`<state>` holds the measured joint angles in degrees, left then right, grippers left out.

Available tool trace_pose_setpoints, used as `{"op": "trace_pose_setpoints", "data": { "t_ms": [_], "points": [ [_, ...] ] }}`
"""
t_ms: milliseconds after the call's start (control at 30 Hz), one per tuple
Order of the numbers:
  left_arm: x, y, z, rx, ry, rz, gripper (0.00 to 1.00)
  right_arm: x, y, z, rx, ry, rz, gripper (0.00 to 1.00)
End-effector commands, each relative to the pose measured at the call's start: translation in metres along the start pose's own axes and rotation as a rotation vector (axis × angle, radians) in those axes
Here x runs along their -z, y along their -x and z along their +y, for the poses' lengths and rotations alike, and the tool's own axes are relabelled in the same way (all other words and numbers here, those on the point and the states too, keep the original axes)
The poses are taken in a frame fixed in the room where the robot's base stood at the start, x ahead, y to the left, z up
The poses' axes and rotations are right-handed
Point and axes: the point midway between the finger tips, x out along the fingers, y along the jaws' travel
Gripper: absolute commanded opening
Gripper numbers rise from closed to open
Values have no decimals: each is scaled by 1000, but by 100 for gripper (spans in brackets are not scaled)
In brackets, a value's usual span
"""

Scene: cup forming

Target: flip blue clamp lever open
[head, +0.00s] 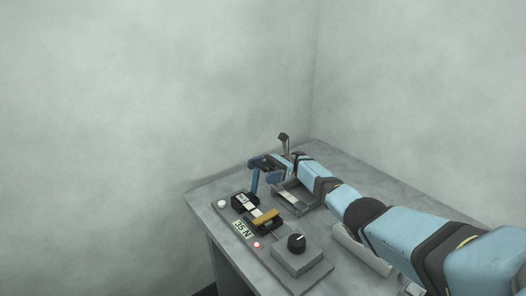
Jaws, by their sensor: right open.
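The blue clamp lever (254,184) stands nearly upright from a black clamp block (245,202) on the grey plate at the left side of the table. My right arm reaches in from the right, and its gripper (258,166) is at the lever's upper end. The gripper is open. At this size I cannot tell whether a finger touches the lever, whose top is partly hidden by the gripper. My left gripper is not in view.
The grey table (345,165) stands in a room corner. A yellow-topped block (265,217), a "35 N" display (242,229), a lit red button (257,244), a white button (222,204) and a black knob (297,243) are near the clamp. A grey tray (305,207) lies beneath my arm.

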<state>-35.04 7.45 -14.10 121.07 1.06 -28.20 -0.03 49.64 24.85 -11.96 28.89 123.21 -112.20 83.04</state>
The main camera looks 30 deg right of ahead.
Motion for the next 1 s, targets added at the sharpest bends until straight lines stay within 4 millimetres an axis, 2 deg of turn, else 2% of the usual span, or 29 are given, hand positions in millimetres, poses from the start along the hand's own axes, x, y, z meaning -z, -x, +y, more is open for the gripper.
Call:
{"op": "trace_pose_setpoints", "data": {
  "t_ms": [267, 700, 833, 1000],
  "points": [
    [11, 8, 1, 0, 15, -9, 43, -56, -10, 1, 0, 7, 2, 92],
    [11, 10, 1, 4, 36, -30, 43, -159, -29, 2, 2, 11, 1, 92],
    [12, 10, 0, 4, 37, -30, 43, -179, -33, 2, 1, 9, 1, 92],
    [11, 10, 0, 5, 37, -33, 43, -194, -35, 2, 2, 8, 1, 92]
  ]
}}
